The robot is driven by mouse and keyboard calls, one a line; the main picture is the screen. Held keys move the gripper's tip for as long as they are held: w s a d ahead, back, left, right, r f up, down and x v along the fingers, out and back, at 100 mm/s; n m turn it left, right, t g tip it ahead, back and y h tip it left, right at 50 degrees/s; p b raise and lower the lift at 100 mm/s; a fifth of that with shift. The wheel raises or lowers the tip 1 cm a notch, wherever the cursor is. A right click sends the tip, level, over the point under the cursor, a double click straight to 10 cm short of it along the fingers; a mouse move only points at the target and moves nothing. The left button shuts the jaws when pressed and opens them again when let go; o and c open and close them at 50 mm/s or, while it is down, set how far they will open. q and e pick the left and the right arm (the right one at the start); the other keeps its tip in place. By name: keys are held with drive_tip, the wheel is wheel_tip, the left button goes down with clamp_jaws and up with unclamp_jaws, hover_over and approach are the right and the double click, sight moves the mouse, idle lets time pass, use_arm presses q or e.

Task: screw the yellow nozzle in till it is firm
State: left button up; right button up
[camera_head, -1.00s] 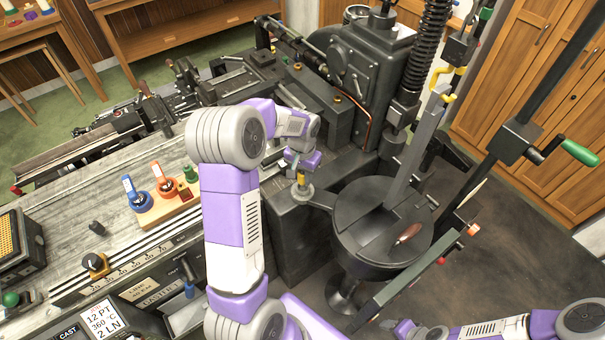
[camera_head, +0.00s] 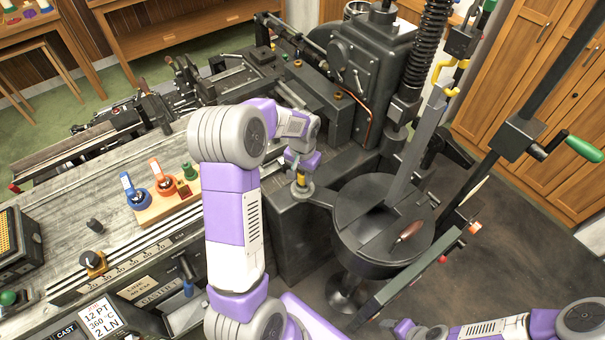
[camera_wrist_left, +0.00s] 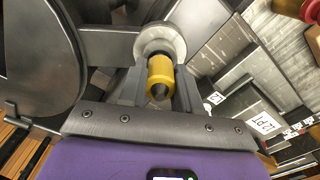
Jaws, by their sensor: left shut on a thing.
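The yellow nozzle (camera_wrist_left: 160,76) sits at a round grey metal collar (camera_wrist_left: 160,42) in the left wrist view, its dark tip toward the camera. In the head view the nozzle (camera_head: 301,180) is a small yellow piece just above the round seat (camera_head: 303,192). My left gripper (camera_head: 300,170) comes down on it from above. In the left wrist view its two fingers stand on either side of the nozzle, shut on it. The thread is hidden. My right arm shows at the lower right, but its jaws are too small to read.
The round dark pot (camera_head: 350,235) stands right of the nozzle, with a wooden-handled tool (camera_head: 408,232) on it. The casting machine (camera_head: 365,75) rises behind.

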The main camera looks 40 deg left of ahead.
sight(302, 174)
use_arm(q)
drive_tip(key=shift+f, duration=0.4)
drive_tip(key=o, duration=1.1)
drive_tip(key=shift+r, duration=0.1)
drive_tip(key=shift+o, duration=0.2)
drive_tip(key=shift+r, duration=0.1)
wheel_tip(302, 174, up, 7)
drive_tip(key=shift+r, duration=0.2)
drive_tip(key=shift+f, duration=0.1)
